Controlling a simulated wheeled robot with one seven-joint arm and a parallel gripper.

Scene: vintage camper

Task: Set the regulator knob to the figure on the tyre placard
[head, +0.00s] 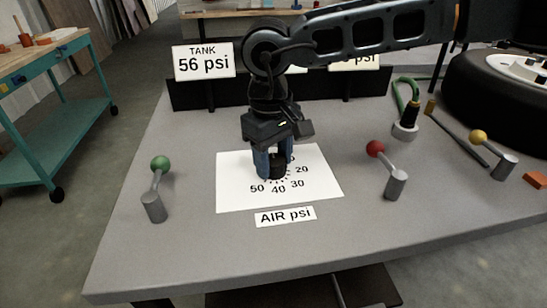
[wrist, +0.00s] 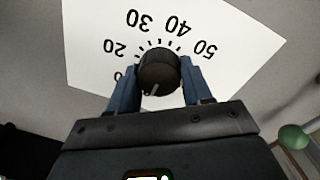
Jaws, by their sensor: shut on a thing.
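The dark round regulator knob (head: 278,171) sits on a white dial sheet (head: 318,188) labelled AIR psi. My gripper (head: 270,165) reaches down from above with its blue fingers shut on the knob's sides. In the wrist view the knob (wrist: 158,68) is between the fingers, with a small pale mark on its lower part. The figures 20, 30, 40 and 50 show there, and another is partly covered. I cannot tell which figure the knob is set to. A placard (head: 368,61) at the back right is mostly hidden by my arm; only "psi" and part of a digit show.
A TANK placard (head: 204,61) reads 56 psi. Levers with green (head: 160,163), red (head: 375,149) and yellow (head: 478,137) balls stand on the grey bench (head: 170,260). A tyre (head: 490,95) and a green hose (head: 399,88) are at the right. The bench front is clear.

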